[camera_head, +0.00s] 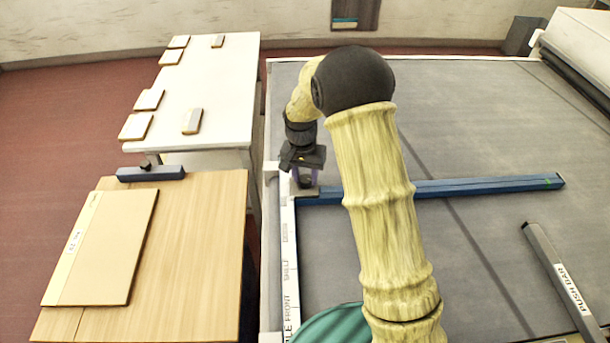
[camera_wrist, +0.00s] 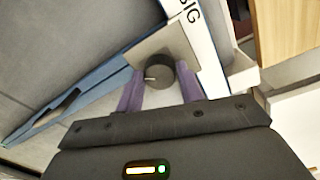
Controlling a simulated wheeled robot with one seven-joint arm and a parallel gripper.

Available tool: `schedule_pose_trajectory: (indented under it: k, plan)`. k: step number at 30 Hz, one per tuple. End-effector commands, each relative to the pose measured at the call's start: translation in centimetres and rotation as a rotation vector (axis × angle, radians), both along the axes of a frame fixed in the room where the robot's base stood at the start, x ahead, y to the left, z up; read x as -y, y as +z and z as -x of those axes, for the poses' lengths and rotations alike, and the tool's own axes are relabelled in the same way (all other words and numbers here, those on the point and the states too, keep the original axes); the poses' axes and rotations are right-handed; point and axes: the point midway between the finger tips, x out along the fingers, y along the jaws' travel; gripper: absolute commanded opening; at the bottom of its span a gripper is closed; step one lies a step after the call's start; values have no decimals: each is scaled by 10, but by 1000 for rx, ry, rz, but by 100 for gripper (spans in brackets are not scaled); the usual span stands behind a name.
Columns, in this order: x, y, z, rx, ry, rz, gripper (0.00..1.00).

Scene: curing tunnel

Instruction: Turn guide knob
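The guide knob is a dark round knob with a pale pointer line (camera_wrist: 158,73), set on a square beige-grey plate (camera_wrist: 168,42). The plate sits at the left end of the blue guide bar (camera_head: 460,187), at the white front edge of the grey table. My gripper (camera_head: 307,180) is over this corner, pointing down. In the wrist view its two purple fingers (camera_wrist: 160,76) are apart, one on each side of the knob, with a small gap seemingly left on both sides. I cannot tell how deep the fingertips reach. In the head view the gripper mostly hides the knob.
A grey push bar (camera_head: 563,280) lies at the right of the grey table (camera_head: 470,125). A wooden table with a board (camera_head: 110,245) is at the left. Behind it, a white table (camera_head: 215,85) carries several small blocks. A green round object (camera_head: 335,325) is at the bottom.

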Motion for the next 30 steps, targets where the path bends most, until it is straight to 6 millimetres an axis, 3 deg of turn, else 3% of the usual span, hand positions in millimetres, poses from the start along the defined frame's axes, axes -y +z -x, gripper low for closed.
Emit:
schedule_pose_trajectory:
  k: [1,3,4,17,30]
  plan:
    - [0,0,0,0,0,0,27]
    - [0,0,0,0,0,0,13]
    - [0,0,0,0,0,0,12]
    - [0,0,0,0,60,0,12]
    - [1,1,0,0,365,0,12]
